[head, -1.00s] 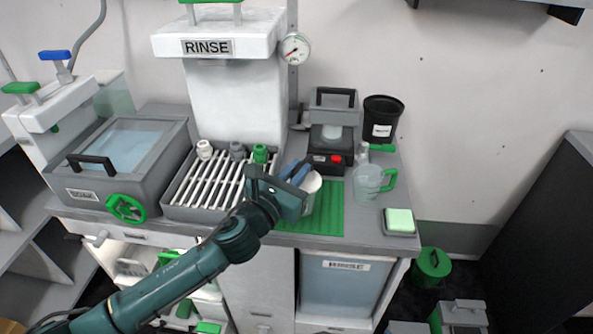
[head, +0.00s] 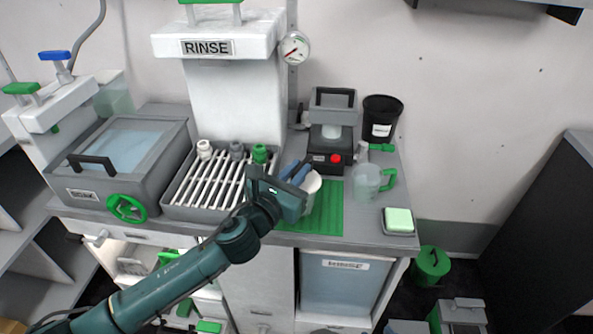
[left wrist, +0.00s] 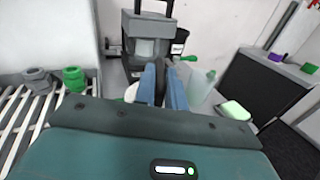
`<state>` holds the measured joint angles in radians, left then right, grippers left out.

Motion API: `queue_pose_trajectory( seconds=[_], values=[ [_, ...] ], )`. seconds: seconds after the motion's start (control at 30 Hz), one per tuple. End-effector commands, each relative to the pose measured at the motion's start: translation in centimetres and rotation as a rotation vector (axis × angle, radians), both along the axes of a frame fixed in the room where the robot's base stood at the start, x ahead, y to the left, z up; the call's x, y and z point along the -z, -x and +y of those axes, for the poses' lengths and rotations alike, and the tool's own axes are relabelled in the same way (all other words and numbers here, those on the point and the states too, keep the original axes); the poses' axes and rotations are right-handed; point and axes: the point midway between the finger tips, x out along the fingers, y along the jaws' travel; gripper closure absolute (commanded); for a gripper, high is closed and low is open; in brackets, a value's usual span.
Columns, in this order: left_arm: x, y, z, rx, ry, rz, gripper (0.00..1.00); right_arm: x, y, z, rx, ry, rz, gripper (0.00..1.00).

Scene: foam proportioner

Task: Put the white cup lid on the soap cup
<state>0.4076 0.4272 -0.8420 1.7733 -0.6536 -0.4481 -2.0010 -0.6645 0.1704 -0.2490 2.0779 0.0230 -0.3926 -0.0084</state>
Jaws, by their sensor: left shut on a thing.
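My left gripper (head: 296,172) has its blue fingers close together at a white round thing (head: 313,184) over the green mat (head: 328,222). This white thing looks like the soap cup with its white lid; I cannot tell lid and cup apart. The fingers and the wrist cover part of it. In the left wrist view the fingers (left wrist: 163,84) point forward, and a sliver of the white thing (left wrist: 131,92) shows at their left. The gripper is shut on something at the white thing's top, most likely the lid. My right gripper is not in view.
A grey and black device with a red button (head: 335,159) stands behind the mat. A clear jug with a green handle (head: 367,183) and a green sponge in a dish (head: 398,220) are at the right. A slatted rack (head: 216,184) lies left. The mat's right part is clear.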

Motion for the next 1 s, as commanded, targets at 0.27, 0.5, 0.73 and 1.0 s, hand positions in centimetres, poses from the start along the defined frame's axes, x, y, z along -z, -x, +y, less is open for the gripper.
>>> queue_pose_trajectory(
  seconds=[0.27,0.5,0.73,1.0],
  values=[
    [0.0,0.0,-0.1,0.0,0.0,0.0,1.0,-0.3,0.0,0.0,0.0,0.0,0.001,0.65],
    [0.0,0.0,-0.1,0.001,0.0,0.0,1.0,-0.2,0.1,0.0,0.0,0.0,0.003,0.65],
    [0.5,0.0,-0.1,0.0,0.0,0.0,1.0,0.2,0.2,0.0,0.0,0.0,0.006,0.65],
    [1.0,0.0,-0.1,0.0,0.0,0.0,1.0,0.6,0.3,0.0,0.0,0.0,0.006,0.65]
  ],
)
